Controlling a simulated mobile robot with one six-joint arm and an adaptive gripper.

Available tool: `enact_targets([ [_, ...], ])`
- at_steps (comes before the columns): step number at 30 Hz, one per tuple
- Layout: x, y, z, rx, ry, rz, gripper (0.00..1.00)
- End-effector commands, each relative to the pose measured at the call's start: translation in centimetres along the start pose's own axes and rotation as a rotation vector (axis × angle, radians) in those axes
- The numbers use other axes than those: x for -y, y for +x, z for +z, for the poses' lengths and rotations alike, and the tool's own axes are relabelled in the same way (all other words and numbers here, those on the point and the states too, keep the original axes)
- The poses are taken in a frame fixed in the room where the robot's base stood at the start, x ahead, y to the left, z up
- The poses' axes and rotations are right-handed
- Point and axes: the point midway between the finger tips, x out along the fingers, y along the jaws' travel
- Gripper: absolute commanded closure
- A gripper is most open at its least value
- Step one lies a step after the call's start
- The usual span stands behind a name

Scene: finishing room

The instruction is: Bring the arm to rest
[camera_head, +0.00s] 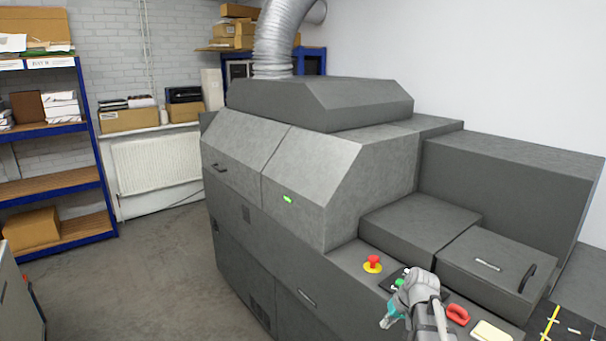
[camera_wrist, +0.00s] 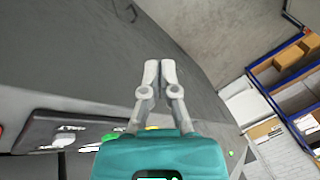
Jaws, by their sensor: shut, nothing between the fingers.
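My gripper (camera_head: 386,322) shows at the lower right of the head view, in front of the grey machine's control panel. In the wrist view my gripper (camera_wrist: 159,64) points away from the camera, with its two grey fingers together and nothing between them. The teal gripper body fills the bottom middle of that view. My arm hides part of the panel in the head view. I cannot tell how far the fingertips are from the machine.
A large grey machine (camera_head: 240,225) fills the middle and right. Its panel has a red emergency button (camera_head: 373,261) and a red handle (camera_head: 457,313). A blue shelf rack (camera_head: 90,145) with boxes stands at left. The floor (camera_head: 140,270) between them is clear.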

Motion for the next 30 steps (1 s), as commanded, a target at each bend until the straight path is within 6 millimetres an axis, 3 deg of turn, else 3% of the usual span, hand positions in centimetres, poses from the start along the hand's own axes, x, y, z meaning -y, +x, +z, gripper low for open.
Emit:
enact_targets([
  [1, 1.3, 0.8, 2.2, 0.03, -0.004, 0.03, 1.0],
  [3, 2.5, 1.4, 4.4, 0.069, -0.003, 0.076, 1.0],
  [12, 5.8, 2.7, 11.9, 0.179, 0.008, 0.266, 1.0],
  [18, 6.3, 2.8, 13.8, 0.2, 0.014, 0.327, 1.0],
  [30, 6.3, 2.7, 13.8, 0.202, 0.015, 0.333, 1.0],
])
